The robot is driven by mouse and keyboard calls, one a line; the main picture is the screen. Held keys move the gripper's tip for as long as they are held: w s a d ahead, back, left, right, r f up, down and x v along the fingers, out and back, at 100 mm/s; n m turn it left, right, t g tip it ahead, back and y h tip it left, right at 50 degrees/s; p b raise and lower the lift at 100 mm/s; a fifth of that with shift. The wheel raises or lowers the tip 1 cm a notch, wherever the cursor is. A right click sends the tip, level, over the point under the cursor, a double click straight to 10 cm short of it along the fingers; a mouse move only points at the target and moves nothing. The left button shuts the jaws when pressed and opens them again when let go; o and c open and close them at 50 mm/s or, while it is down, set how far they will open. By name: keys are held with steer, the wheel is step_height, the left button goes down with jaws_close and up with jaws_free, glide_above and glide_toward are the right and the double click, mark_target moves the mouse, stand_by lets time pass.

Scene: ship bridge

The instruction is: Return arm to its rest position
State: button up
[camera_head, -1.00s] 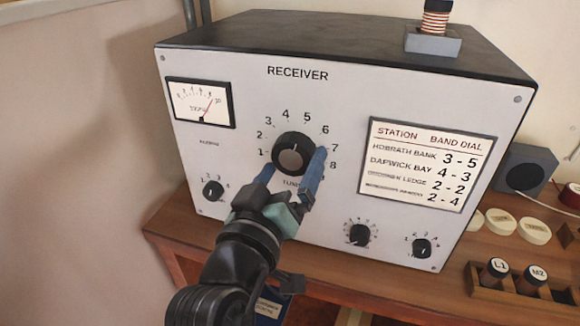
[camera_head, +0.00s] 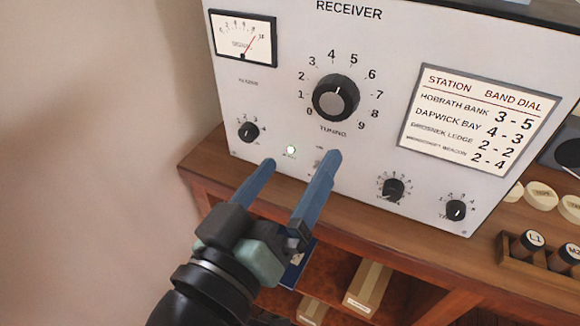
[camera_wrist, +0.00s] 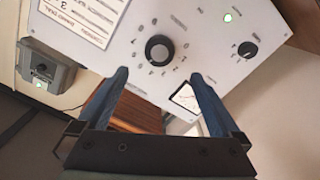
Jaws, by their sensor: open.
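My gripper (camera_head: 296,165) is open, with its two blue fingers spread and nothing between them. In the head view it is in front of the lower part of the white receiver (camera_head: 290,50), below the large black tuning knob (camera_head: 336,97) and apart from it. In the wrist view the gripper (camera_wrist: 158,78) shows its fingers on either side, with a black knob (camera_wrist: 159,49) beyond them.
The receiver stands on a wooden desk (camera_head: 345,205) with shelves below holding boxes (camera_head: 367,285). A rack with labelled plugs (camera_head: 530,242) and round cream tokens (camera_head: 540,194) lie to the right. A bare wall (camera_head: 90,130) is at left. The wrist view shows a grey box (camera_wrist: 45,70) with a green light.

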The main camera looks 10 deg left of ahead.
steer(key=shift+s, duration=0.1)
stand_by(0.4)
steer(key=w+d+r+m+t+y+p, duration=0.1)
steer(key=w+r+t+p, duration=0.1)
steer(key=r, duration=0.8)
steer(key=w+r+m+t+y+p, duration=0.1)
steer(key=r+t+y+p, duration=0.15)
steer(key=r, duration=0.75)
steer(key=s+d+r+t+y+p, duration=0.1)
steer(key=s+r+t, duration=0.1)
steer(key=r, duration=0.6)
steer(key=s+d+r+t+y+p, duration=0.1)
steer(key=s+r+t+p, duration=0.1)
steer(key=r, duration=0.7)
steer(key=shift+s+d+t, duration=0.4)
steer(key=shift+s+t, duration=0.05)
steer(key=shift+t, duration=0.4)
